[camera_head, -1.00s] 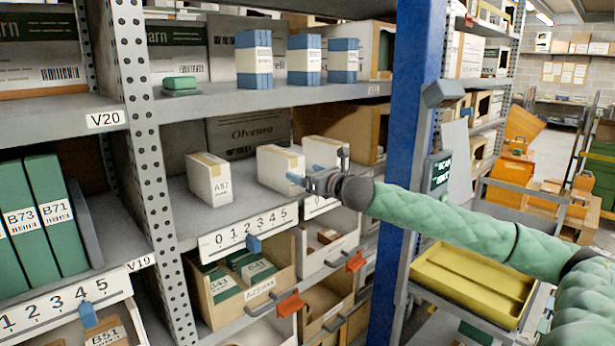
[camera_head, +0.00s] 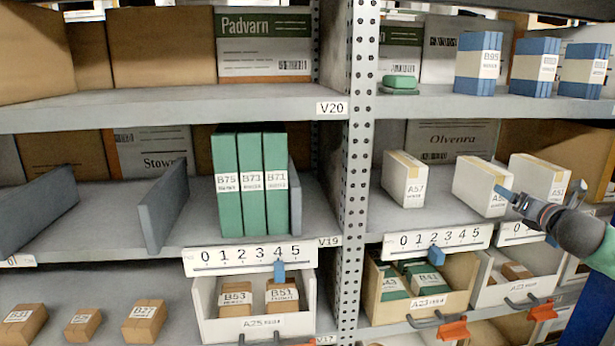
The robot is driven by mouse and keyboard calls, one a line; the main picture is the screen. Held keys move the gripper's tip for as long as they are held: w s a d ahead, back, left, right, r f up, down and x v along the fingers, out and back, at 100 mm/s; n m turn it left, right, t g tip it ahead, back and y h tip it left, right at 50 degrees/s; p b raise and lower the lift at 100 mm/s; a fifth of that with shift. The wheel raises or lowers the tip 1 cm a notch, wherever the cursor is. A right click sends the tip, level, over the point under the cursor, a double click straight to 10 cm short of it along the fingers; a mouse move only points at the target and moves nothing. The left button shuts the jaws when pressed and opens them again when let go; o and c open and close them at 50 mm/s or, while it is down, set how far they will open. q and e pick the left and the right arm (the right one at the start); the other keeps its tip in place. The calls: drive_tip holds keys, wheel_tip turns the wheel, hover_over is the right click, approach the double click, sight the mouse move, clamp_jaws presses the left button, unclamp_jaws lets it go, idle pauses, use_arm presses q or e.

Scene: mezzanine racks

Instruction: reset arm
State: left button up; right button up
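My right gripper (camera_head: 508,196) is at the right edge of the head view, on an arm that comes in from the right. Its fingertips are in front of the shelf of white boxes, close to the white box (camera_head: 478,188) in the middle. I cannot tell whether they touch it or whether the fingers are open or shut. Another white box labelled A57 (camera_head: 405,183) stands to the left, and a third white box (camera_head: 538,180) stands behind the gripper. My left gripper is not in view.
Green boxes (camera_head: 250,185) stand between grey dividers on the left shelf. A perforated rack post (camera_head: 357,150) separates the two bays. Below are bins with a 0–5 scale strip (camera_head: 248,257), a blue marker (camera_head: 279,271) and orange tabs (camera_head: 453,330). Blue boxes (camera_head: 478,65) stand on the upper shelf.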

drive_tip(key=s+d+f+m+g+h, duration=0.2)
drive_tip(key=d+f+m+h, duration=0.3)
drive_tip(key=m, duration=0.9)
wheel_tip(320, 180, down, 8)
drive_tip(key=s+a+m+g+h, duration=0.2)
drive_tip(key=m+g, duration=0.1)
drive_tip(key=m, duration=0.4)
drive_tip(key=s+a+f+m+g+y, duration=0.1)
drive_tip(key=s+a+f+m+g, duration=0.2)
drive_tip(key=f, duration=0.5)
drive_tip(key=s+a+f+m, duration=0.1)
drive_tip(key=s+a+f, duration=0.35)
drive_tip(key=f, duration=0.35)
drive_tip(key=s+a+f+m+g+y, duration=0.15)
drive_tip(key=a+f, duration=0.25)
drive_tip(key=f, duration=0.4)
drive_tip(key=s+a+f+m+g+y, duration=0.1)
drive_tip(key=s+a+f+g+y, duration=0.1)
drive_tip(key=s+a+f, duration=1)
drive_tip(key=s+a+f+m+g+y, duration=0.2)
drive_tip(key=s+a+f, duration=1)
drive_tip(key=s+a, duration=0.7)
drive_tip(key=g+y, duration=0.1)
drive_tip(key=g, duration=0.1)
drive_tip(key=shift+a+g+y, duration=0.15)
drive_tip(key=shift+g+y, duration=0.2)
